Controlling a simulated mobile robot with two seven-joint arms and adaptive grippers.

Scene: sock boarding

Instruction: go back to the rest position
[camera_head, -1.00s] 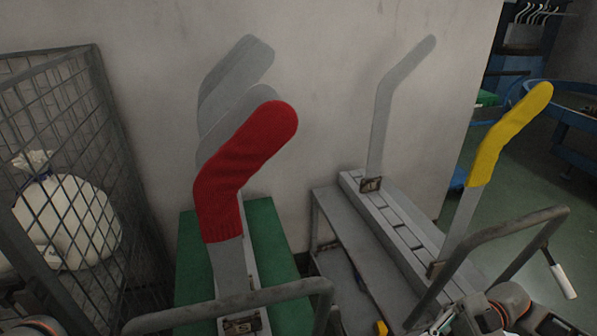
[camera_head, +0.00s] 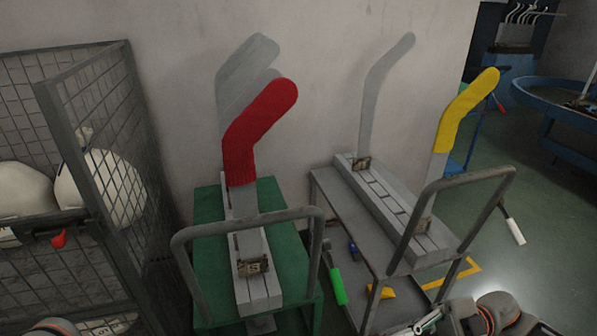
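A red sock (camera_head: 258,130) is on a grey foot-shaped board on the left cart, with more bare grey boards (camera_head: 246,72) behind it. A yellow sock (camera_head: 464,112) is on a board at the right cart, and a bare grey board (camera_head: 376,95) stands behind it. Part of my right arm shows at the bottom right, with what looks like its gripper (camera_head: 425,322) at the edge of the frame. Its fingers are not clear. Part of my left arm shows at the bottom left corner; its gripper is out of view. Both arms are apart from the socks.
The green-topped left cart (camera_head: 208,262) and the grey right cart (camera_head: 325,190) have raised metal handles in front. A wire cage (camera_head: 120,130) with white bags (camera_head: 108,188) stands at the left.

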